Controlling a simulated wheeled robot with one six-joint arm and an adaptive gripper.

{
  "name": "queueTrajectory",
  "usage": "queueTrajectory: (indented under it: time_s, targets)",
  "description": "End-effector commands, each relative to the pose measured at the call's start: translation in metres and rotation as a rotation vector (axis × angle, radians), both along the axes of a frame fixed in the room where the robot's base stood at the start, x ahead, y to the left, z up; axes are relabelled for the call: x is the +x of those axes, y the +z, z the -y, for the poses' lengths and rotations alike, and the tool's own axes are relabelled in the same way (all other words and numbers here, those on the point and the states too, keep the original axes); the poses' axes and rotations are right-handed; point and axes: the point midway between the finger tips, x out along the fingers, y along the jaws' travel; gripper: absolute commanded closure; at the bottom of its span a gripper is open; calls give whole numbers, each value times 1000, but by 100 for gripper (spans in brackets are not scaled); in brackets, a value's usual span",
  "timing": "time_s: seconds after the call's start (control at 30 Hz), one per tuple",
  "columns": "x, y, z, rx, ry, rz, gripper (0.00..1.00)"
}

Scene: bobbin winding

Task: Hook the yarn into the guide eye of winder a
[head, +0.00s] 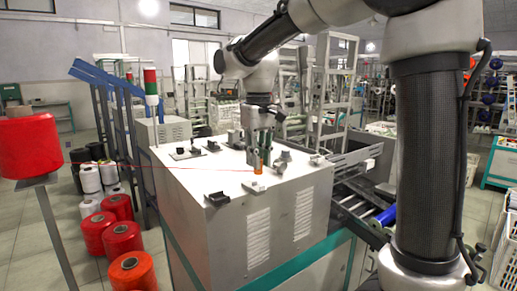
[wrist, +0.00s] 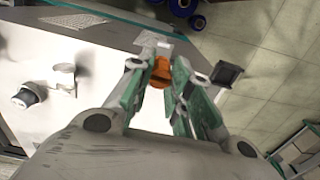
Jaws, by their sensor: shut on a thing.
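A thin red yarn (head: 150,168) runs from the large red spool (head: 30,146) on a stand at the left, nearly level, across the white winder top (head: 230,178) to my gripper (head: 258,161). My gripper points down over the winder top and is shut on a small orange piece (head: 259,170) at the yarn's end. In the wrist view the orange piece (wrist: 160,72) sits between the green-sided fingers (wrist: 156,76). I cannot tell which fitting is the guide eye of winder a. Whether the orange piece touches the top is unclear.
Small dark fittings (head: 217,198) stand near the winder's front edge, with more (head: 187,153) at the back left and grey ones (head: 281,161) right of my gripper. A red-green signal lamp (head: 151,86) stands behind. Red cones (head: 122,238) crowd the floor at left.

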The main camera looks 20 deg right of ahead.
Motion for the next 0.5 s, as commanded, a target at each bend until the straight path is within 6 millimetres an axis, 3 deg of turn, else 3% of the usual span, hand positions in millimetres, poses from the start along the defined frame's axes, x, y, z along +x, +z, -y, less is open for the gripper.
queueTrajectory:
  time_s: [0.5]
  targets:
    - [0, -11, 0, 0, 0, 0, 100]
